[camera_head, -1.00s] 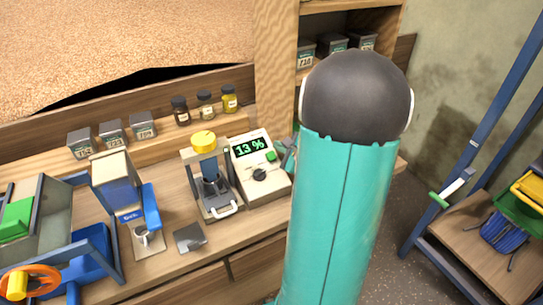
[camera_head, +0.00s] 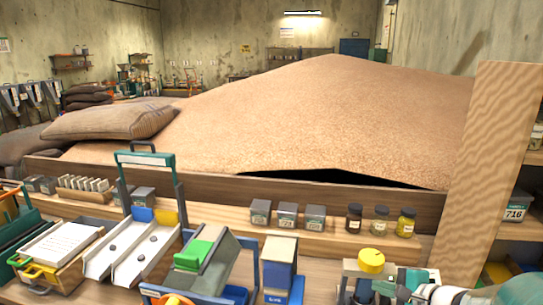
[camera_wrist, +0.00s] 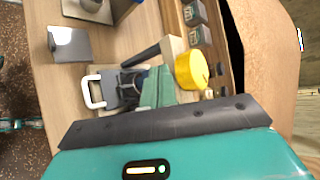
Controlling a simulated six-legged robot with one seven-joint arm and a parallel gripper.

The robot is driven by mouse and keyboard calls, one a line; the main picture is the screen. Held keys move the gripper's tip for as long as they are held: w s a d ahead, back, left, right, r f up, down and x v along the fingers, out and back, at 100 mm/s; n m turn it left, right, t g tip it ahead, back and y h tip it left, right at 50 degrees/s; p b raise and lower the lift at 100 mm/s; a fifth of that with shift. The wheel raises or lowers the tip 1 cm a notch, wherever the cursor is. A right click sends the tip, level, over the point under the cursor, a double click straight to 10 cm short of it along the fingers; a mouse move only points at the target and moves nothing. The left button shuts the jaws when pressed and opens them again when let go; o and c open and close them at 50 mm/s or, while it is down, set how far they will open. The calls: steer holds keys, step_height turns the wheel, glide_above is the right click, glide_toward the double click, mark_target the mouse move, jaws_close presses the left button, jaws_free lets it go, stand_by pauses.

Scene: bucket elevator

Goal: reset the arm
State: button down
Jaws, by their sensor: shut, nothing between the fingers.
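My gripper (camera_wrist: 158,86) shows in the wrist view as teal fingers closed together, with nothing held. It is in front of the bench device with a yellow knob (camera_wrist: 191,70) and a white handle (camera_wrist: 94,90); I cannot tell whether it touches the device. In the head view, part of my teal arm shows low at the right edge, beside the same yellow-knobbed device (camera_head: 371,261). The rest of the arm is out of that view.
Small labelled tins (camera_head: 287,215) and jars (camera_head: 380,220) line the bench shelf. A wooden post (camera_head: 485,170) stands at the right. A large grain heap (camera_head: 300,120) lies behind the bench boards. A green-and-grey device (camera_head: 205,255) and a white tray (camera_head: 130,250) stand to the left.

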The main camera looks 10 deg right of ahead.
steer(key=s+a+r+n+g+y, duration=0.1)
steer(key=s+a+r+n+g, duration=0.15)
steer(key=a+n, duration=0.55)
steer(key=s+a+r+n+g+h, duration=0.1)
steer(key=s+a+r+n+h, duration=0.1)
steer(key=s+a+n+h, duration=0.1)
steer(key=s+a+r+n+g+h, duration=0.2)
steer(key=s+a+n, duration=0.3)
steer(key=s, duration=0.4)
steer(key=shift+s+a+n+h, duration=0.15)
steer(key=shift+s+n+h, duration=0.25)
steer(key=shift+n, duration=0.5)
